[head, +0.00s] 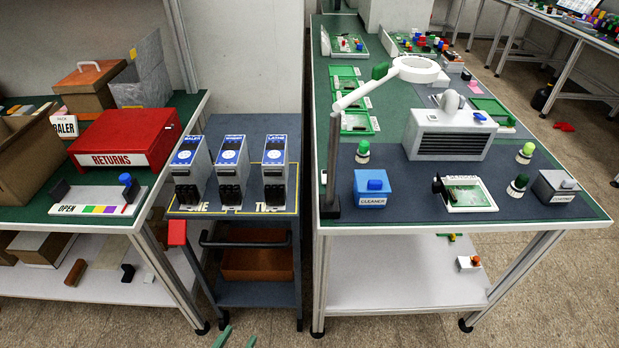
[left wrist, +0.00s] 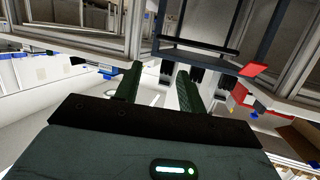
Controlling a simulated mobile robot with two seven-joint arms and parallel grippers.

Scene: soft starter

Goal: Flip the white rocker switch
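I cannot make out a white rocker switch in either view. Three grey soft starter units with blue-and-white labels stand in a row on a cart: a left one (head: 192,170), a middle one (head: 231,168) and a right one (head: 275,168) marked LATHE. My left gripper (head: 237,336) shows only as two green fingertips at the bottom edge of the head view, low in front of the cart. In the left wrist view its green fingers (left wrist: 158,74) stand apart with nothing between them. My right gripper is not in view.
The cart (head: 251,125) stands between a left bench with a red RETURNS box (head: 125,140) and a right bench. The right bench holds a lamp (head: 415,69), a vented grey box (head: 448,135) and a blue CLEANER box (head: 370,188). Floor in front is mostly clear.

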